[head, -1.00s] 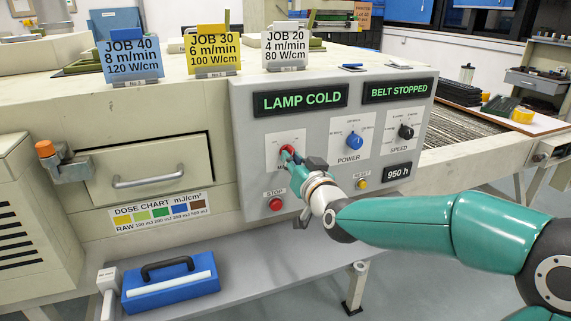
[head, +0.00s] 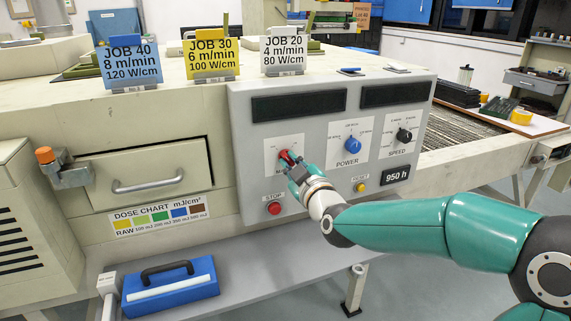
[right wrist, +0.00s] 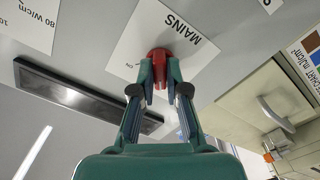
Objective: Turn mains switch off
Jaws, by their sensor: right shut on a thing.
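The red mains switch (head: 285,155) is a knob on a white plate on the grey control panel (head: 250,190). In the right wrist view the red knob (right wrist: 159,54) sits beside the word MAINS, between my fingertips. My right gripper (head: 291,163) is shut on the knob, and its fingers hide part of the knob and its label. It also shows in the right wrist view (right wrist: 160,72). Both displays, the left one (head: 299,104) and the right one (head: 396,94), are dark. My left gripper is not in view.
A blue power knob (head: 353,146) and a black speed knob (head: 404,135) are to the right. A red stop button (head: 274,208) and a yellow button (head: 360,187) are below. A drawer (head: 150,174) is at left. A blue case (head: 170,288) lies on the lower shelf.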

